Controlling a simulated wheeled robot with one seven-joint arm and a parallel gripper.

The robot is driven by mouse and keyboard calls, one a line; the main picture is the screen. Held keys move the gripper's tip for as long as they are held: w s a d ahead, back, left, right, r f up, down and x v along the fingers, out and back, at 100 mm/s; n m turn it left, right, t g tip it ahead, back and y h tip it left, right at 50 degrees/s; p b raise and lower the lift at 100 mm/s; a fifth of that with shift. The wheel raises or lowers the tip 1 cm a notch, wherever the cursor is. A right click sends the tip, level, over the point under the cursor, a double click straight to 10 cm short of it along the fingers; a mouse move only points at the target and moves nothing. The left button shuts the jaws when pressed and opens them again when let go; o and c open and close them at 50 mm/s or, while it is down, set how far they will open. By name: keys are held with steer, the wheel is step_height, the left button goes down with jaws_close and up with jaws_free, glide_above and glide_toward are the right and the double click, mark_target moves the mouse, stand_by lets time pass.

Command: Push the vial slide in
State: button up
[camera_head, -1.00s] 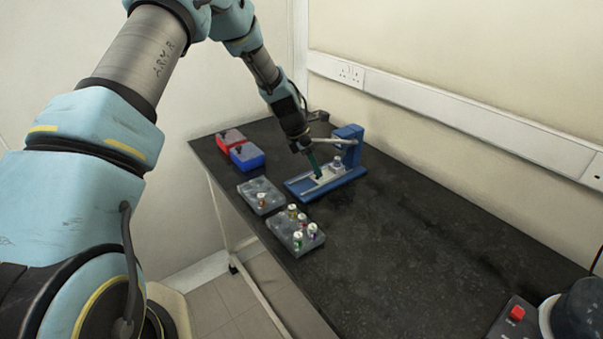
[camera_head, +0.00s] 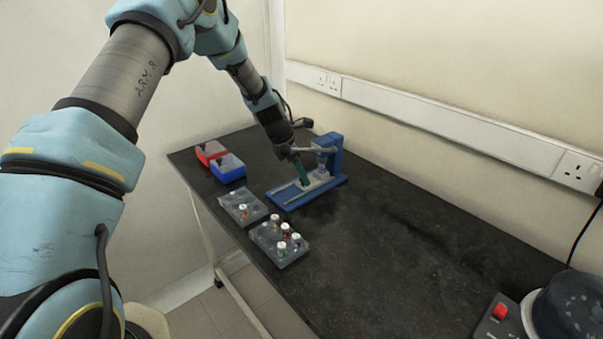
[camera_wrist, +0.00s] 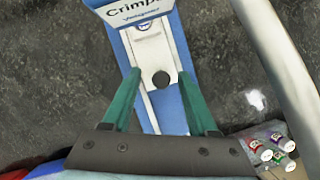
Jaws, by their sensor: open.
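The blue crimper (camera_head: 332,160) stands on the dark bench, with its upright at the back right. Its pale slide (camera_head: 319,181) lies on the base near the upright; bare rails show in front of it. The vial (camera_head: 321,170) stands on the slide close to the upright, partly hidden. In the wrist view the slide (camera_wrist: 150,47) runs under the labelled crimper head (camera_wrist: 140,10), with a dark round knob (camera_wrist: 161,79) nearer me. My gripper (camera_head: 302,178) is low over the slide. Its green fingers (camera_wrist: 159,76) are open, one each side of the knob; contact is unclear.
A red bin (camera_head: 208,155) and a blue bin (camera_head: 229,172) sit at far left. The bench's right side is mostly clear.

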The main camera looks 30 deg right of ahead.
steer(key=b+v, duration=0.3)
steer(key=v, duration=0.7)
steer(key=shift+r, duration=0.4)
steer(key=shift+r, duration=0.1)
